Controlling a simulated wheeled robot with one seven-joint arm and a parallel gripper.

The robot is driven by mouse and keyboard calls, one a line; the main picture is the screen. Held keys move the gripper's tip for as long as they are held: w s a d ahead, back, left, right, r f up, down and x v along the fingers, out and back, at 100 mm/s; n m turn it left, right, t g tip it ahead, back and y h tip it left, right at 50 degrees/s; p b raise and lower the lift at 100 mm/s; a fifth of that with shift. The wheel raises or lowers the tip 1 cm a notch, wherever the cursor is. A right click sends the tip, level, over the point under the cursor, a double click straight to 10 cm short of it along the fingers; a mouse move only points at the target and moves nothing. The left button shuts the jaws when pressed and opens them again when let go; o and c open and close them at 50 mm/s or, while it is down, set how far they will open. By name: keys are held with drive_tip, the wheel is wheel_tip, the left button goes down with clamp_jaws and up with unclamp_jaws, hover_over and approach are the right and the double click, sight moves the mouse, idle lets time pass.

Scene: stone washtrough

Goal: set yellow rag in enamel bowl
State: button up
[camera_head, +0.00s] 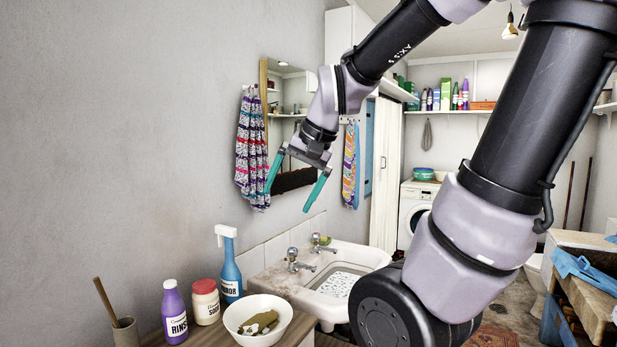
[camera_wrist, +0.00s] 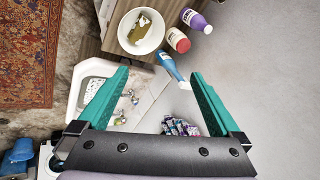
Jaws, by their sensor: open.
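The white enamel bowl (camera_head: 243,335) stands on the wooden counter left of the sink. My gripper (camera_head: 287,201) is open and empty, with teal fingers pointing down. It is high above the sink and counter, in front of the mirror and well apart from the bowl. In the wrist view nothing is held between the fingertips (camera_wrist: 160,72).
The sink (camera_head: 350,259) with two taps is to the right. A patterned towel (camera_head: 251,150) hangs on the wall.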

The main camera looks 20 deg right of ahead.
drive_tip(key=s+d+r+n+t+h, duration=0.1)
drive_tip(key=s+r+t, duration=0.1)
drive_tip(key=s+r, duration=0.2)
drive_tip(key=shift+s+d+n, duration=0.3)
drive_tip(key=shift+s, duration=0.65)
